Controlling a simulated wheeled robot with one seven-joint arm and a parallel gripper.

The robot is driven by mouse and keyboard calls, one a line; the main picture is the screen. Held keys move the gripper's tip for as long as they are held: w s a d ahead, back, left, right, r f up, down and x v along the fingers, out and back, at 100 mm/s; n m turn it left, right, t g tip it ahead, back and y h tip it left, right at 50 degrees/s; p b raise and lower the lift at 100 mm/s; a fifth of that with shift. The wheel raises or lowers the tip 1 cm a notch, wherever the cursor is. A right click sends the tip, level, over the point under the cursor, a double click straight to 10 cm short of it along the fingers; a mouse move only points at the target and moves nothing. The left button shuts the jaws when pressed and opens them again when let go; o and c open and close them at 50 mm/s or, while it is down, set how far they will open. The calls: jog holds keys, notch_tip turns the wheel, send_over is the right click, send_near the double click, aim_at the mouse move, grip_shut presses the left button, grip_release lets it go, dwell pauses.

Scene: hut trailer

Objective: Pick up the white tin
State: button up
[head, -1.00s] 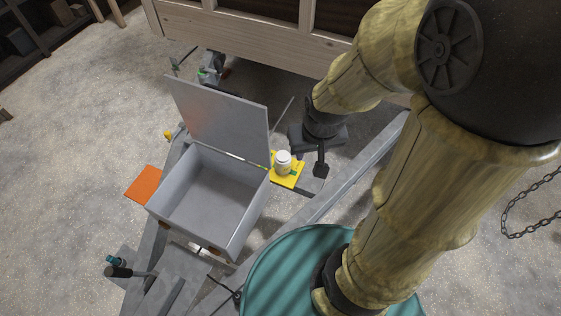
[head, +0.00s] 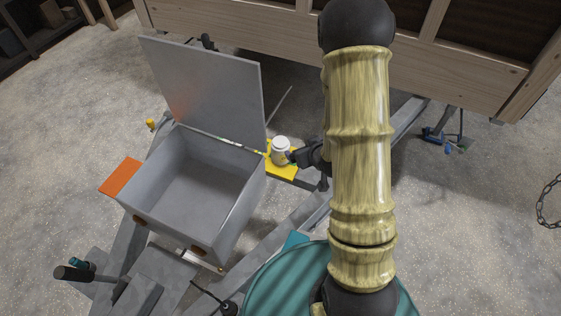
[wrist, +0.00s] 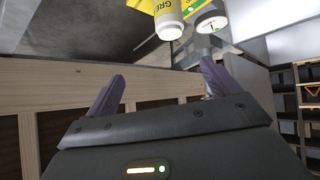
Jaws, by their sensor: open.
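The white tin (head: 281,149) stands upright on a yellow plate (head: 283,173) on the trailer frame, just right of the grey box. In the wrist view the tin (wrist: 169,22) shows upside down at the top, with part of a label reading "GRE". My gripper (head: 291,157) is right beside the tin on its right, and its fingers are hard to make out there. In the wrist view my gripper (wrist: 160,86) has its two purple fingers wide apart with nothing between them. The tin appears beyond the fingertips.
The open grey box (head: 190,185) has its lid raised. An orange plate (head: 121,176) lies to its left. A teal drum (head: 275,285) stands in front. The wooden hut wall (head: 240,30) rises behind. A second round white-topped item (wrist: 210,21) shows beside the tin in the wrist view.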

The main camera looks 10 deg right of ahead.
aim_at(284, 156)
notch_tip(284, 156, down, 13)
jog(key=t+y+b, duration=0.2)
jog(key=t+b, duration=0.1)
jog(key=b, duration=0.4)
jog(key=shift+s+a+t+y+b, duration=0.2)
jog(key=shift+a+t+y+b, duration=0.05)
jog(key=shift+t+y+b, duration=0.1)
jog(key=shift+w+f, duration=0.1)
jog(key=b+x, duration=0.5)
jog(key=x, duration=0.6)
jog(key=shift+w+f, duration=0.25)
jog(key=shift+w, duration=0.1)
